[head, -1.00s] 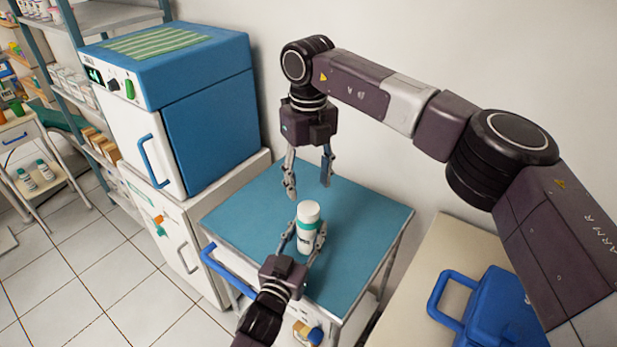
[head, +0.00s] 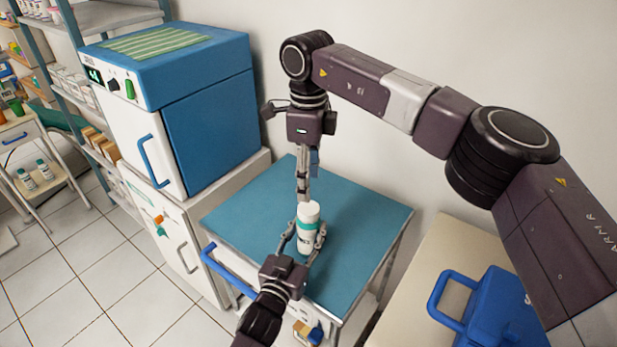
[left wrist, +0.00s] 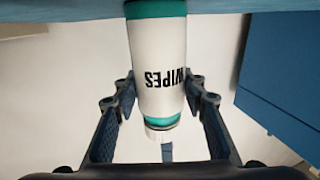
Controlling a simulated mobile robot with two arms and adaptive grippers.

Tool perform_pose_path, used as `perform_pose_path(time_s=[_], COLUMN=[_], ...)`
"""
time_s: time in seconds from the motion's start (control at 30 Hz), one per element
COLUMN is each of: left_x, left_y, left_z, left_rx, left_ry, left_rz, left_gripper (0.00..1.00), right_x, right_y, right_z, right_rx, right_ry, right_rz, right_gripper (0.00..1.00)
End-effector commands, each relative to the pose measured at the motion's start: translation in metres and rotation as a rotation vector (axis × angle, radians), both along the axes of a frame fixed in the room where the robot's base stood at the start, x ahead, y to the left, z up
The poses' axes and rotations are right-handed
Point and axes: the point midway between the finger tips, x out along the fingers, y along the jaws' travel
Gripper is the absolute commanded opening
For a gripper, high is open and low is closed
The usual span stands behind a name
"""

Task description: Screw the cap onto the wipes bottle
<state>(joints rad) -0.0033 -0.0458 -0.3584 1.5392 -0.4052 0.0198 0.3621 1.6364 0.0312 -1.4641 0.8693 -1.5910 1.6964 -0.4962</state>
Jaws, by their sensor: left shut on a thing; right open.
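The wipes bottle (head: 307,239) is white with teal bands and stands upright on the teal-topped cart (head: 365,215). A white cap (head: 309,209) sits on its top; how tightly it is seated I cannot tell. My left gripper (head: 305,238) is shut on the bottle, one finger on each side. The left wrist view shows the bottle (left wrist: 158,60) upside down between the fingers, with the cap (left wrist: 160,136) toward the bottom. My right gripper (head: 308,184) is open, pointing down just above the cap. Its fingers partly overlap, so contact with the cap is unclear.
A blue-and-white cabinet unit (head: 210,120) stands left of the cart. A blue case (head: 490,310) lies on a beige surface at lower right. The cart top around the bottle is clear. A wall is behind.

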Motion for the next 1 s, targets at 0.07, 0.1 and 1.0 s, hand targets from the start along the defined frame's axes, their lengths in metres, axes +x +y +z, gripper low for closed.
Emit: perform_pose_path(time_s=[0.07, 0.1, 1.0], left_x=[0.000, 0.000, 0.000], left_y=[0.000, 0.000, 0.000], left_z=[0.000, 0.000, 0.000], left_rx=[0.000, 0.000, 0.000], left_ry=[0.000, 0.000, 0.000], left_rz=[0.000, 0.000, 0.000], left_gripper=[0.00, 0.00, 0.00], right_x=[0.000, 0.000, 0.000], right_y=[0.000, 0.000, 0.000], right_z=[-0.004, -0.007, -0.080], right_rx=[-0.001, -0.001, -0.001], right_ry=[0.001, 0.002, 0.000], right_rz=[0.000, -0.001, -0.002], right_gripper=[0.50, 0.50, 0.50])
